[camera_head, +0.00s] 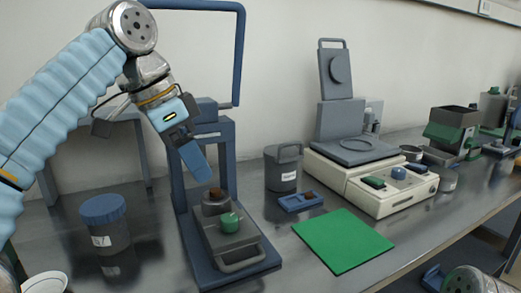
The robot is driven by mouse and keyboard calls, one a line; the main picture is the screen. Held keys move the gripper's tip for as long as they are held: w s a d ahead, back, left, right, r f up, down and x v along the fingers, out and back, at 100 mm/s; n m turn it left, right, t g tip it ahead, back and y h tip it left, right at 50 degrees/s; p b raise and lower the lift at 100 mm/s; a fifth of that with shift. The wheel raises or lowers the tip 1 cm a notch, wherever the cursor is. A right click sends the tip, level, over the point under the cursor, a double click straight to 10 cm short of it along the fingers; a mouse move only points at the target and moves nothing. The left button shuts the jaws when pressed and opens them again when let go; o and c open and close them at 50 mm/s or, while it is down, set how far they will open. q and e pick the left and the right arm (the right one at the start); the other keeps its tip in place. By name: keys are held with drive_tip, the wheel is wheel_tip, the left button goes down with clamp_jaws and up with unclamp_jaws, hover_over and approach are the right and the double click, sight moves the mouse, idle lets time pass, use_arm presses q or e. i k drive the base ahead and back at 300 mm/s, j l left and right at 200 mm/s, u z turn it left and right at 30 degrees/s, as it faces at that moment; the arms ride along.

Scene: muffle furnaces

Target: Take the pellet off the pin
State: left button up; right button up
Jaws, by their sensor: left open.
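A small brown pellet (216,194) sits on top of a short grey round piece (214,207), which seems to be the pin, inside a blue press frame (178,196). A green knob (230,222) stands just in front of it on the press's grey base. My left gripper (197,165) is open, pointing down above the pellet and slightly to its left, apart from it. One blue finger shows clearly; the other is mostly hidden. My right gripper is out of view; only a joint of my right arm shows at the bottom right.
A blue-lidded jar (105,222) stands left of the press. To the right are a grey labelled canister (282,168), a small blue tray (298,203), a green mat (343,240) and a cream instrument (372,181). The mat is bare.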

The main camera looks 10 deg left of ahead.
sight(215, 192)
drive_tip(key=k, duration=1.5)
